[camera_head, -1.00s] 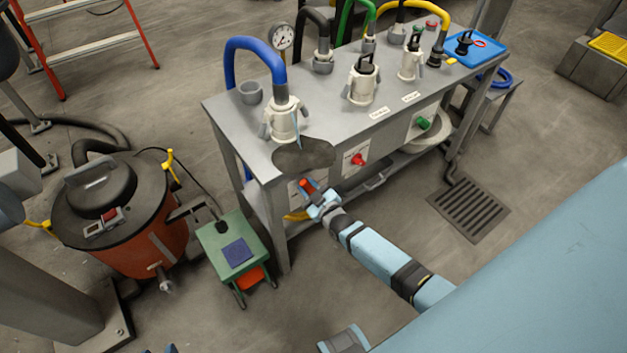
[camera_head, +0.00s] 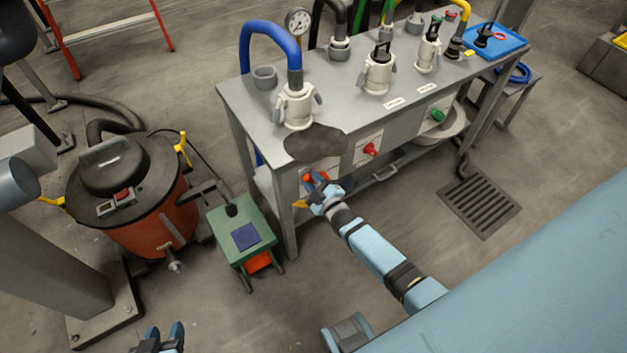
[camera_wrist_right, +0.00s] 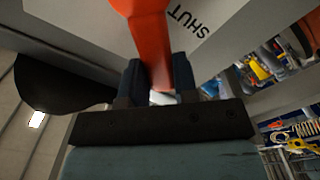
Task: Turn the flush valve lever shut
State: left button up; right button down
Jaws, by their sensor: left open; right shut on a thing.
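The orange-red flush valve lever (camera_head: 307,178) is on the front of the steel bench, below the dark oval patch at its left corner. It shows large in the right wrist view (camera_wrist_right: 149,38), running down between the two dark fingers. My right gripper (camera_head: 318,184) is shut on the lever, with one finger on each side (camera_wrist_right: 158,80). The word SHUT (camera_wrist_right: 188,20) is printed on the panel beside the lever. My left gripper (camera_head: 165,338) is open and empty at the bottom edge, far from the bench. The lever's pivot is hidden.
A red knob (camera_head: 370,150) and a green knob (camera_head: 437,116) are on the bench front to the right. A green cart (camera_head: 240,237) and an orange drum vacuum (camera_head: 150,235) stand at the left. A floor grate (camera_head: 480,203) lies at the right.

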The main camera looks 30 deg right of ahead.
jog(key=c, duration=0.9)
grip_release()
jog(key=shift+s, duration=0.1)
jog(key=s, duration=0.9)
jog(key=s+d+p, duration=0.1)
jog(key=s, duration=0.3)
jog(key=shift+s, duration=0.35)
